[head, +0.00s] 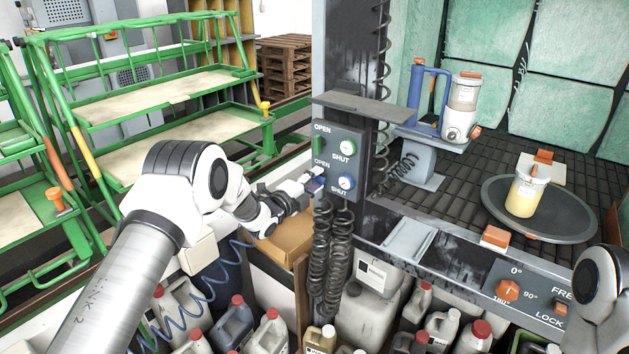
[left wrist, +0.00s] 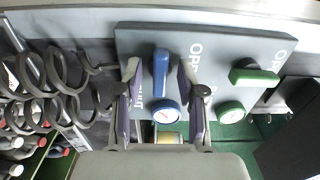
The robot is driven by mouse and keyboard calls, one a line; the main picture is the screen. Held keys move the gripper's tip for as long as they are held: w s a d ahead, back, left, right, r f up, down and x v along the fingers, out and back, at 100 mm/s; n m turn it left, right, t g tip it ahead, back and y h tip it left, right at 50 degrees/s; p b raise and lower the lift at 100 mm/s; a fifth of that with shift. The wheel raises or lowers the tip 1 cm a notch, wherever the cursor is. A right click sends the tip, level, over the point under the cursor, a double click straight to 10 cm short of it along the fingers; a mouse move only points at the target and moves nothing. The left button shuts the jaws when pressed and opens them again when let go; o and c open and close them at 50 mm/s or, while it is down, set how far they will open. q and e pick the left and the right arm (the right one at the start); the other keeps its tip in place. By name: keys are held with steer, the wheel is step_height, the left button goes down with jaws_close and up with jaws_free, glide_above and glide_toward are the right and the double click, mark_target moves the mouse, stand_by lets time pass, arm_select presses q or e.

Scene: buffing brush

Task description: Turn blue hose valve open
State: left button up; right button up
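The grey valve panel (head: 329,145) carries a green handle (head: 317,145) and a blue hose valve handle (head: 316,187), each with a round gauge beside it. In the left wrist view the blue handle (left wrist: 161,72) stands at a right angle to the green handle (left wrist: 254,77). The blue gauge (left wrist: 165,112) sits at the handle's lower end there. My left gripper (head: 313,181) is at the panel, partly hiding the blue handle. Its open fingers (left wrist: 158,85) are on either side of the blue handle, with a visible gap each side. My right gripper is out of view.
Coiled black hoses (head: 330,250) hang just below the panel, and a grey shelf (head: 362,108) juts out above it. Several jugs (head: 236,325) stand below. A booth with a turntable (head: 570,215) lies to the right; green carts (head: 170,85) stand left.

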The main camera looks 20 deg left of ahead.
arm_select(q)
jaws_close()
steer(key=n+b, duration=0.4)
steer(key=n, duration=0.3)
steer(key=shift+f, duration=0.1)
steer(key=n+b, duration=0.1)
steer(key=n, duration=0.4)
steer(key=shift+n, duration=0.3)
steer(key=n, duration=0.5)
stand_by(0.3)
